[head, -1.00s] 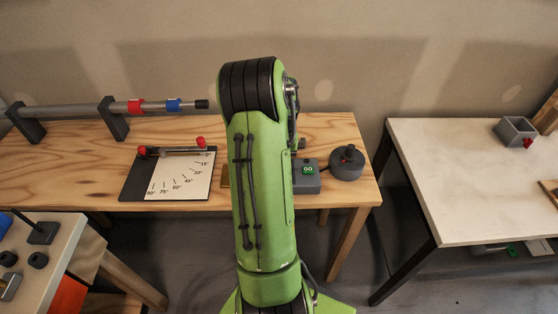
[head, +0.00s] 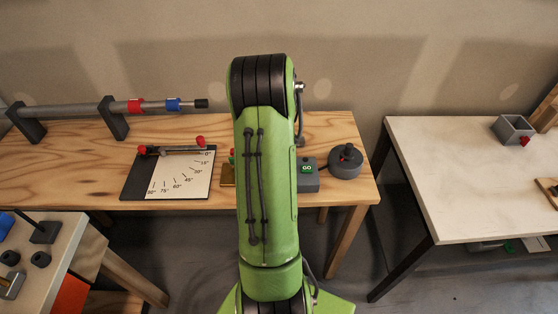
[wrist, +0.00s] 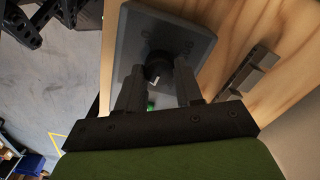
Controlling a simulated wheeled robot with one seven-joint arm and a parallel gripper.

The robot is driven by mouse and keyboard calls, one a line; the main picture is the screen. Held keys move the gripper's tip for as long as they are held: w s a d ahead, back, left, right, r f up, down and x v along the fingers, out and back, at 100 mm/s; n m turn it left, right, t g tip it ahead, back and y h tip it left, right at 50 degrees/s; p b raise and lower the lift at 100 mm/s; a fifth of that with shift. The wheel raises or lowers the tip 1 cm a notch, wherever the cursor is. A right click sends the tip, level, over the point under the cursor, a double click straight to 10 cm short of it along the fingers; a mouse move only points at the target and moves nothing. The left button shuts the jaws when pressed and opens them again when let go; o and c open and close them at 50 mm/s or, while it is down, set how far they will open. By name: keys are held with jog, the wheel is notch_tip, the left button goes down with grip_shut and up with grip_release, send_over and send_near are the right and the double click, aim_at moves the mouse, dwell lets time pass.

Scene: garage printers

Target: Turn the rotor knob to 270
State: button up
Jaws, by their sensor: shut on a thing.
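In the wrist view, a dark round knob (wrist: 157,63), which I take to be the rotor knob, stands on a dark grey panel (wrist: 190,35) with faint markings. The markings are too dim to read, so I cannot tell the angle. A small pale mark shows on or beside the knob. My gripper (wrist: 159,76) has one finger on each side of the knob and is shut on it. In the head view my green arm hides my gripper and the knob.
An angle board (head: 180,178) lies left, below a rod with red and blue rings (head: 150,105). A pale table (head: 460,180) stands right.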

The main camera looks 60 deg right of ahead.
jog(key=m, duration=0.4)
jog(key=shift+a+m, duration=0.1)
jog(key=shift+m, duration=1.7)
jog(key=shift+s, duration=0.1)
jog(key=o, duration=1)
jog(key=shift+o, duration=0.2)
notch_tip(320, 180, up, 16)
jog(key=p, duration=0.3)
